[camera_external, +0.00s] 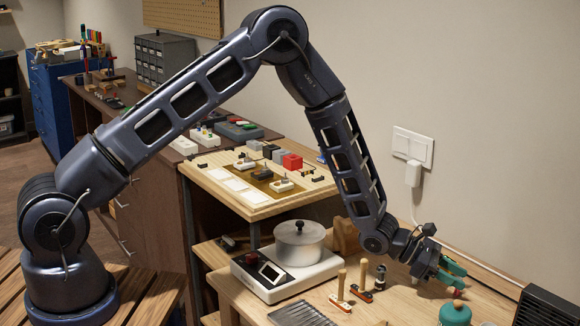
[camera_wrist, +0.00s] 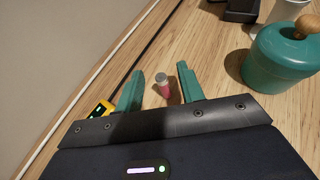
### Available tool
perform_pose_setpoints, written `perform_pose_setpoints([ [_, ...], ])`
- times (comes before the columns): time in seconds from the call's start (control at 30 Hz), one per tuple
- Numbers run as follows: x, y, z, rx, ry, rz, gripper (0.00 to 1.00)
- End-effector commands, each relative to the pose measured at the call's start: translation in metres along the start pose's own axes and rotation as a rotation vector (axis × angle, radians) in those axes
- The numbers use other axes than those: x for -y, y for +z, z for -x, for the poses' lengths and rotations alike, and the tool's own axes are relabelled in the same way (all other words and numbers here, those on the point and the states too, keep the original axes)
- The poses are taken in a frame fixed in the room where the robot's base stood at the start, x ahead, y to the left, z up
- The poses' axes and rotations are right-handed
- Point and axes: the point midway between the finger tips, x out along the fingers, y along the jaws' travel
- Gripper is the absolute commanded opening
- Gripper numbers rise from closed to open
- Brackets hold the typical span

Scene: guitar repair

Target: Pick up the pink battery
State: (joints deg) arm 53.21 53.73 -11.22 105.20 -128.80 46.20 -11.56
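The pink battery (camera_wrist: 166,92) is small, with a grey end, and shows on the wooden bench in the wrist view. It appears between the two green fingers of my gripper (camera_wrist: 158,88), which are spread apart with a gap on each side of it. I cannot tell how far above or around the battery the fingertips are.
A teal pot (camera_wrist: 280,60) with a wooden knob stands right of the fingers in the wrist view. A black object (camera_wrist: 240,10) and a white cup (camera_wrist: 286,11) are farther off. A dark cable runs along the wall side.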

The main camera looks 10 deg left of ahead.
Motion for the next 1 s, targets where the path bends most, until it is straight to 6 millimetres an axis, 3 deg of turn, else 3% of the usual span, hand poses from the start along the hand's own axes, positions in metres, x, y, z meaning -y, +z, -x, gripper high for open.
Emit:
perform_pose_setpoints([
  [0.2,0.002,-0.002,-0.03,0.001,-0.001,-0.001,0.38],
  [0.47,0.001,-0.002,-0.035,0.001,0.0,0.0,0.38],
  [0.7,0.001,-0.002,-0.035,0.001,0.0,0.0,0.0],
  [1.0,0.001,-0.001,-0.034,0.001,0.0,0.0,0.0],
])
